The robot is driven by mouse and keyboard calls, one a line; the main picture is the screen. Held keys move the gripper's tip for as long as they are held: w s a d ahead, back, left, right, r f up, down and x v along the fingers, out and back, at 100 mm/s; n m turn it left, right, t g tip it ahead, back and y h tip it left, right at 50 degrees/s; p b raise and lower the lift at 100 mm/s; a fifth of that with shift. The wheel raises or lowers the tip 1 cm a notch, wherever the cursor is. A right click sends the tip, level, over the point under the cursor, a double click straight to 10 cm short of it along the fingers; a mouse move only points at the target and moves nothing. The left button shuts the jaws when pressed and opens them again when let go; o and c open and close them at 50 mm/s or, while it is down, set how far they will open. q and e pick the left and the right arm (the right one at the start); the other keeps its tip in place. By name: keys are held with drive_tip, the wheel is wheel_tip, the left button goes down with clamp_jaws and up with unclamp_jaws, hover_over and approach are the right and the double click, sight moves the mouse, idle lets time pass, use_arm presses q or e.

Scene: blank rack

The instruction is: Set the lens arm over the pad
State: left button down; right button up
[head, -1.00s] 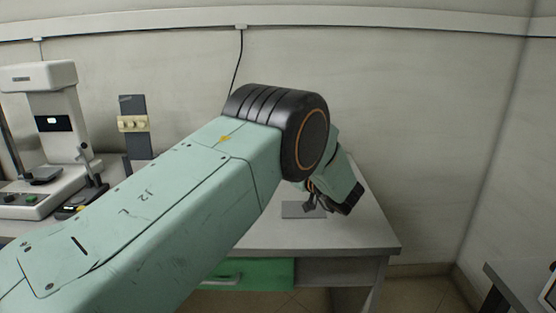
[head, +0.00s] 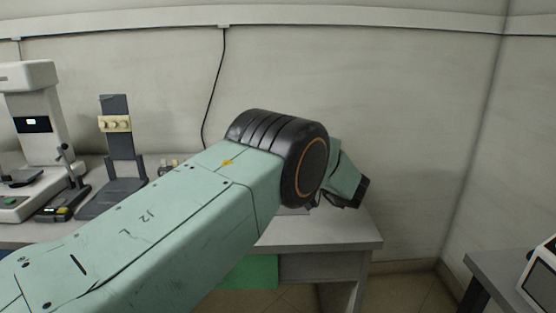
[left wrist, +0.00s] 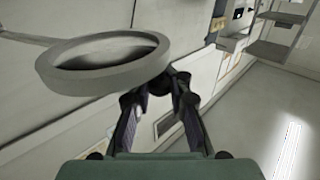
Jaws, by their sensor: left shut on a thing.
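A pale grey ring-shaped lens head (left wrist: 105,62) with a thin arm (left wrist: 20,38) running off to the left shows in the left wrist view. My left gripper (left wrist: 158,82) is shut at the near rim of this ring; the exact contact is hard to see. In the head view my left gripper (head: 325,200) is over the right part of the bench, largely behind my own arm. A sliver of the grey pad (head: 293,211) shows on the bench below it. I cannot make out the lens in the head view. My right gripper is not in view.
A white instrument (head: 32,120) and a dark upright stand with beige knobs (head: 115,124) are on the left of the bench. The bench's right end (head: 345,232) is clear. Another table (head: 495,270) with a white device stands at the lower right.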

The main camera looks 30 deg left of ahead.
use_arm(q)
drive_tip(key=c, duration=1.7)
unclamp_jaws()
drive_tip(key=shift+s+f, duration=0.25)
drive_tip(key=shift+f, duration=0.05)
drive_tip(key=o, duration=0.4)
drive_tip(key=shift+s+r, duration=0.1)
drive_tip(key=shift+r, duration=0.15)
drive_tip(key=shift+o, duration=0.2)
drive_tip(key=shift+w, duration=0.2)
drive_tip(key=v, duration=1.2)
drive_tip(key=shift+d, duration=0.15)
